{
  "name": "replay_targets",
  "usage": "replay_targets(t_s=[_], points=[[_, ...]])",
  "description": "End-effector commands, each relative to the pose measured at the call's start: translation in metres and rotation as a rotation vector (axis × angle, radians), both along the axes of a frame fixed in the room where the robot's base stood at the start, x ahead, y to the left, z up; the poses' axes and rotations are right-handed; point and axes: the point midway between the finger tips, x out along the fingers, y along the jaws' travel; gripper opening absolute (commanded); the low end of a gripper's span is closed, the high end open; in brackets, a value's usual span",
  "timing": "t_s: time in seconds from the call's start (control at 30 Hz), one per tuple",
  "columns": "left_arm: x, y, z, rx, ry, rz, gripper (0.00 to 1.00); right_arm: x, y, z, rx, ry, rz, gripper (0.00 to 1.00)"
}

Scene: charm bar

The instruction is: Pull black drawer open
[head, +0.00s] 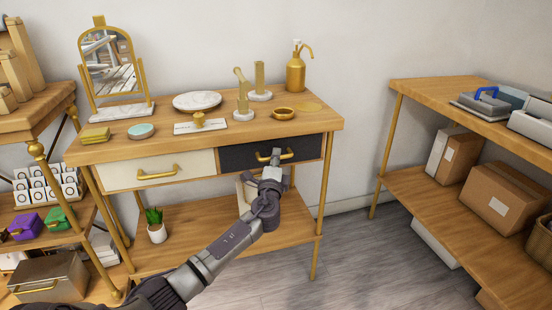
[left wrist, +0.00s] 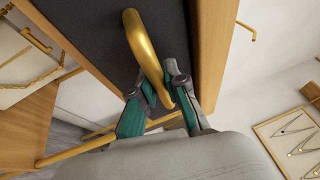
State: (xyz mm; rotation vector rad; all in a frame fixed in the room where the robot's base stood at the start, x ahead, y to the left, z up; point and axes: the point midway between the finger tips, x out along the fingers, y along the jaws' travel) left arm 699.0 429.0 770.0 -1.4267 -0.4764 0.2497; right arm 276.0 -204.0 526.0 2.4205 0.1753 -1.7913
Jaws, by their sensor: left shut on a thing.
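The black drawer (head: 235,157) sits on the right side of the wooden table's front, beside a white drawer (head: 125,173). Its front looks flush with the table in the head view. A curved gold handle (head: 289,154) is fixed to it, and the handle also shows large in the left wrist view (left wrist: 146,50). My left gripper (head: 275,156) is at the black drawer's handle. In the left wrist view its teal-padded fingers (left wrist: 160,100) are shut on one end of the handle. My right gripper is not in view.
The wooden table (head: 325,122) carries a mirror (head: 110,62), a marble plate (head: 197,101), a gold dispenser (head: 296,75) and small stands. A small plant (head: 155,222) stands on its lower shelf. Another shelf unit (head: 425,93) with boxes stands right; grey floor (head: 350,255) lies between.

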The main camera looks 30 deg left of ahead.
Motion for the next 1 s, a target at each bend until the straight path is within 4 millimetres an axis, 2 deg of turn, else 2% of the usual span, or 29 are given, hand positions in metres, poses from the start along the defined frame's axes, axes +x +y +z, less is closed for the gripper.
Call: replay_targets(t_s=[0.17,0.33,0.63,0.8,1.0], points=[[-0.005,-0.006,0.0,-0.003,0.001,-0.001,0.0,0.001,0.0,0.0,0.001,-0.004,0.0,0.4],[-0.02,-0.024,-0.001,-0.004,0.003,-0.003,0.0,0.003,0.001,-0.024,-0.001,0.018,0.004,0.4],[-0.067,-0.079,-0.001,-0.005,0.003,-0.003,0.0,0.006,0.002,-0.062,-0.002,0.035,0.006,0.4],[-0.093,-0.109,-0.002,-0.007,0.003,-0.002,0.0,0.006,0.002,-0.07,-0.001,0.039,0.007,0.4],[-0.116,-0.136,-0.002,-0.003,0.003,-0.001,0.0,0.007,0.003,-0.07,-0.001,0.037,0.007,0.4]])
